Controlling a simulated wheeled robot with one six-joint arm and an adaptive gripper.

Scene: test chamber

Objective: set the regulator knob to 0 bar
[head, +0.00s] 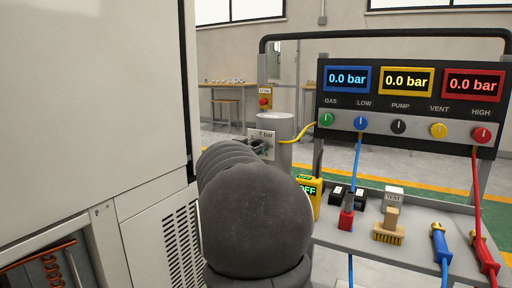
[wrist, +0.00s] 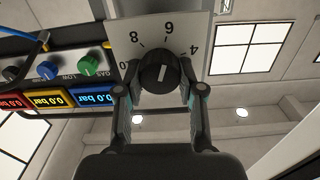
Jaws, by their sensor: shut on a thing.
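The black regulator knob (wrist: 150,77) sits on a pale dial plate (wrist: 125,29) in the wrist view. The numbers 8, 6 and 4 show upside down around it, with a partly covered number ending in 0 at the left. A white line marks the knob's face; I cannot tell exactly which number it indicates. My gripper (wrist: 159,92) is shut on the knob, one finger on each side. In the head view the plate (head: 268,135) marked "bar" shows beyond my dark arm, which hides much of the gripper (head: 258,147) and knob.
A gauge panel (head: 408,105) at the right shows 0.0 bar on the blue, yellow and red displays. Below it, a grey shelf (head: 350,240) holds hoses, a brush and a yellow meter (head: 309,198) reading OFF. A white cabinet (head: 95,100) stands close at the left.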

